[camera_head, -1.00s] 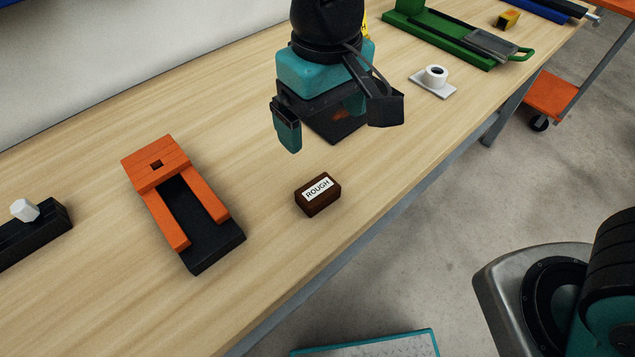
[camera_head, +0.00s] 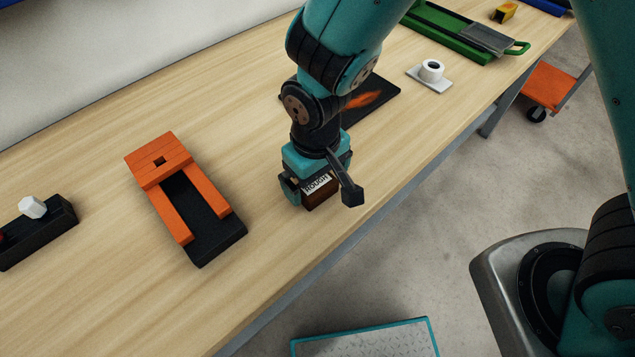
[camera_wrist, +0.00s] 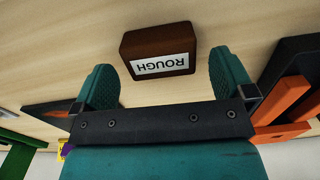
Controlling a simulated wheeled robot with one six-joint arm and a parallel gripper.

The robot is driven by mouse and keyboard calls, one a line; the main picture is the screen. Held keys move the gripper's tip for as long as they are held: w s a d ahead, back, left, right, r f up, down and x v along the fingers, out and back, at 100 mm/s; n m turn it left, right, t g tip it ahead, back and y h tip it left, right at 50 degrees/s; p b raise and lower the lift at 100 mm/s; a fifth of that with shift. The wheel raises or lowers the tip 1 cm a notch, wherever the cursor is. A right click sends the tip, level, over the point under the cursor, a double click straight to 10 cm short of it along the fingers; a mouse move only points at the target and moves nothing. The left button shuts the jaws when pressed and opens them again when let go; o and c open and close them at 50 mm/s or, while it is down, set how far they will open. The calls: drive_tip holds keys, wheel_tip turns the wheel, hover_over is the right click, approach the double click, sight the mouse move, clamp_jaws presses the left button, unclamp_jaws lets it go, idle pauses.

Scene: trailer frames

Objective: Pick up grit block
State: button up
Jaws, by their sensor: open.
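The grit block (camera_head: 321,197) is a small dark brown block with a white label reading "ROUGH". It rests on the wooden bench near its front edge. In the wrist view the block (camera_wrist: 159,49) lies just beyond and between my two teal fingers, with a gap on each side. My gripper (camera_head: 320,193) is open and empty, low over the block, one finger on its left and one on its right. In the head view the gripper's body hides part of the block's top.
An orange and black fixture (camera_head: 186,197) stands left of the block. A black holder with a white knob (camera_head: 38,222) is at far left. A black mat (camera_head: 376,98), a white roll on a plate (camera_head: 431,72) and a green tool (camera_head: 459,31) lie farther back. Bare bench surrounds the block.

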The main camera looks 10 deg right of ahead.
sight(318, 183)
drive_tip(key=shift+f, duration=1.3)
drive_tip(key=c, duration=0.9)
drive_tip(key=shift+c, duration=0.2)
drive_tip(key=shift+r, duration=0.15)
wheel_tip(318, 183, up, 20)
drive_tip(key=b, duration=0.1)
drive_tip(key=o, duration=0.5)
drive_tip(key=shift+c, duration=0.2)
drive_tip(key=c, duration=0.3)
drive_tip(key=shift+d, duration=0.1)
